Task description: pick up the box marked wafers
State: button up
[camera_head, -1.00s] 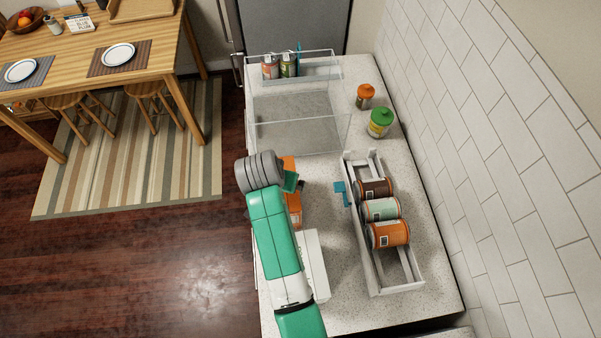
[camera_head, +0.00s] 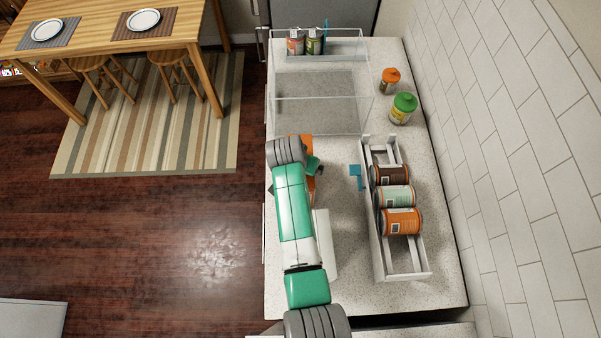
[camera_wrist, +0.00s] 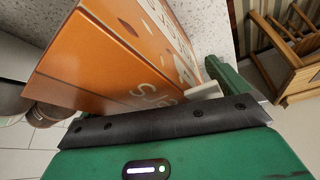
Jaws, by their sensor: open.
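An orange box (camera_head: 309,190) stands on the speckled counter, partly hidden under my arm in the head view. In the wrist view the orange box (camera_wrist: 110,55) fills the upper left, close in front of my gripper. White lettering on it is cut off; a part like "ers" shows, so the full word cannot be read. My gripper (camera_head: 314,166) is open at the box, with green fingers. In the wrist view one green finger shows just right of the box; the other is hidden. I cannot tell whether a finger touches the box.
A white rack (camera_head: 404,262) with three cans lies to the right, a teal tab (camera_head: 356,177) at its left. A clear bin (camera_head: 318,116) stands behind. Orange-lidded (camera_head: 389,82) and green-lidded (camera_head: 402,110) jars stand at back right. A white block (camera_head: 325,245) sits beside my arm.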

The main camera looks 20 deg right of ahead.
jog(key=c, duration=1.5)
